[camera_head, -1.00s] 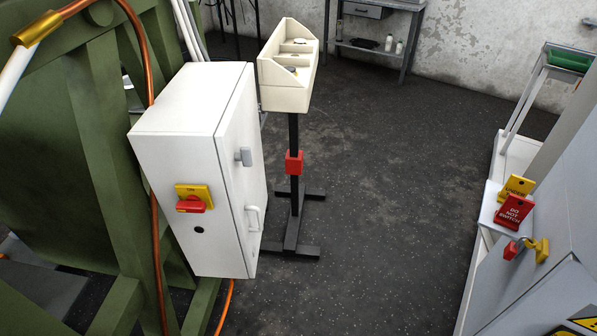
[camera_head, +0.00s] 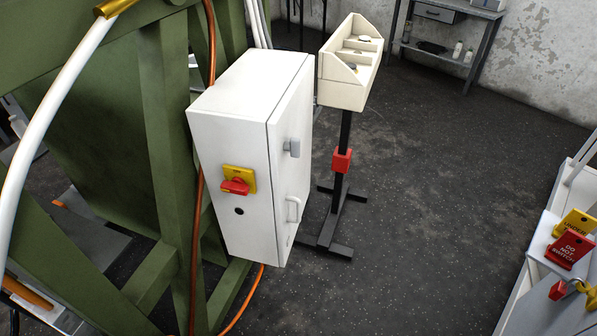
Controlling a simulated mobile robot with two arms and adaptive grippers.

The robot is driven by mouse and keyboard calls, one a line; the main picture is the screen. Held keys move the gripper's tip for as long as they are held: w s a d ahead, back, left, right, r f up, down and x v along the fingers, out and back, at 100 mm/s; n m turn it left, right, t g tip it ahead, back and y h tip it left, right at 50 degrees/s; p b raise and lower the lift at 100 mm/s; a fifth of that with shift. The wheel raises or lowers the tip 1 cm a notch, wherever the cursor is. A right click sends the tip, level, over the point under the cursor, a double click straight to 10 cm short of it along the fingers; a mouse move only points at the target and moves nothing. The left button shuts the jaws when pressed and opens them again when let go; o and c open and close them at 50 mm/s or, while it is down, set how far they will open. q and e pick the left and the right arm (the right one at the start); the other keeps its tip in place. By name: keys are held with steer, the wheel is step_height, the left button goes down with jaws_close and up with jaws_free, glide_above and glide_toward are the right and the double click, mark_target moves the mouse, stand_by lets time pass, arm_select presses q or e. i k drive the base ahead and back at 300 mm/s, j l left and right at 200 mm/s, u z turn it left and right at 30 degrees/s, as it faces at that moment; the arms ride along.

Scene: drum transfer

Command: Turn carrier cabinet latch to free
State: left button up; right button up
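A white cabinet (camera_head: 230,129) stands left of centre against a green frame. On its right-hand door face is a grey latch (camera_head: 292,148), and below it a pale pull handle (camera_head: 293,209). The door looks shut. On its front face is a red rotary switch (camera_head: 235,187) on a yellow plate, with a dark round hole (camera_head: 239,211) below it. Whether the latch is locked or free I cannot tell. Neither of my grippers is in view.
A cream compartment bin (camera_head: 346,94) on a black stand (camera_head: 338,207) is close behind the cabinet. The green frame (camera_head: 170,150) and an orange cable (camera_head: 245,300) are at left. Red and yellow tags (camera_head: 570,248) are at far right. The dark floor (camera_head: 440,210) between is clear.

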mark_target(294, 144)
steer(key=u, duration=1.25)
steer(key=l+u, duration=0.2)
steer(key=u, duration=0.25)
steer(key=l+u, duration=0.2)
steer(key=u, duration=0.3)
steer(key=l+u, duration=0.2)
steer(key=u, duration=0.25)
steer(key=k+l+u, duration=0.1)
steer(key=u, duration=0.35)
steer(key=k+l+u, duration=0.15)
steer(key=l+u, duration=0.15)
steer(key=u, duration=0.2)
steer(key=k+l+u, duration=0.15)
steer(key=u, duration=0.3)
steer(key=k+l+u, duration=0.2)
steer(key=u, duration=0.3)
steer(key=k+l, duration=0.1)
steer(key=k, duration=0.25)
steer(key=k+l, duration=0.1)
steer(key=k, duration=0.25)
